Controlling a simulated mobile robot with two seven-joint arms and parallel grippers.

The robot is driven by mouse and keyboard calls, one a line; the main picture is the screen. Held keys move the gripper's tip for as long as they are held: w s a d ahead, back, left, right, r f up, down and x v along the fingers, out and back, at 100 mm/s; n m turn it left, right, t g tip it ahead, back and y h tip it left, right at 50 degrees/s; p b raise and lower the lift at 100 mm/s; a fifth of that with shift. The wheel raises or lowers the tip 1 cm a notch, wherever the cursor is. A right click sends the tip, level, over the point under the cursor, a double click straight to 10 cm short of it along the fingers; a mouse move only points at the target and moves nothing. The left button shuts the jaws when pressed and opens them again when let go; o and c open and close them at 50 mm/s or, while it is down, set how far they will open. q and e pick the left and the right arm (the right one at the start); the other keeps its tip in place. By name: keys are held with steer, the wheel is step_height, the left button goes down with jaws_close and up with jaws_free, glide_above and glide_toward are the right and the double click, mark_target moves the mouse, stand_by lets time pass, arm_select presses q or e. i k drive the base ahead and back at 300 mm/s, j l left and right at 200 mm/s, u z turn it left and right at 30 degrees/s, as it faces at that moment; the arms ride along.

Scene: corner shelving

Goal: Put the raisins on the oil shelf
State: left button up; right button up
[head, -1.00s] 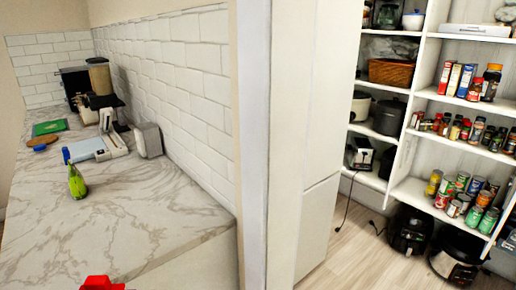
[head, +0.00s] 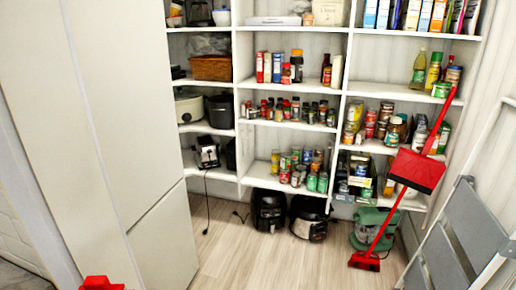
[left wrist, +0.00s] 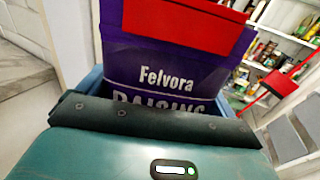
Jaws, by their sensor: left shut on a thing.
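The raisins are a purple pack (left wrist: 165,62) with a red top and white "Felvora RAISINS" lettering. They fill the middle of the left wrist view, and their lower part is hidden. My left gripper (left wrist: 163,98) is shut on the pack. In the head view, only a red piece, apparently the pack's top (head: 100,283), shows at the bottom left edge. The oil shelf (head: 385,91) is in the right column of the corner shelving, well away from the pack. An oil bottle (head: 418,68) and other bottles and cans stand at its right part; its left part looks bare. My right gripper is out of view.
A red broom and dustpan (head: 415,171) stand in front of the right shelves. A grey stepladder (head: 465,230) leans at the right. A tall white cabinet (head: 120,130) is at the left. Appliances (head: 308,216) stand on the floor under the shelves. The wooden floor (head: 270,255) before them is clear.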

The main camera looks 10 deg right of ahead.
mark_target(376, 91)
steer(key=i+l+z, duration=0.2)
steer(key=i+z, duration=0.2)
steer(key=i+l+z, duration=0.15)
steer(key=i+z, duration=0.45)
steer(key=i, duration=0.35)
steer(key=i+j+z, duration=0.15)
steer(key=i, duration=0.35)
steer(key=i+j, duration=0.15)
steer(key=i, duration=0.65)
